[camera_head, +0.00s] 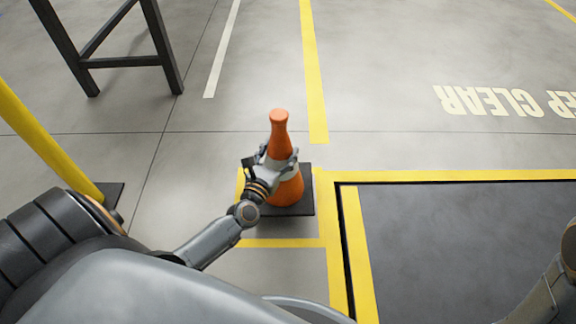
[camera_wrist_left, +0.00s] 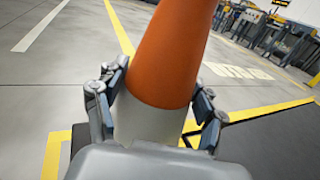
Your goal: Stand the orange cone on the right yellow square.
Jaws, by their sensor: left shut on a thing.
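The orange cone (camera_head: 289,190) has a pale band and a dark square base, and is upright. My left gripper (camera_head: 272,162) is shut around its pale band. In the left wrist view the gripper (camera_wrist_left: 155,112) has a finger on each side of the cone (camera_wrist_left: 175,58). My right gripper is out of view.
A dark floor plate (camera_head: 460,240) edged in yellow lies just right of the square. A yellow post (camera_head: 45,140) on a dark foot and a dark metal frame (camera_head: 125,62) stand at the left. The floor beyond the cone is clear.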

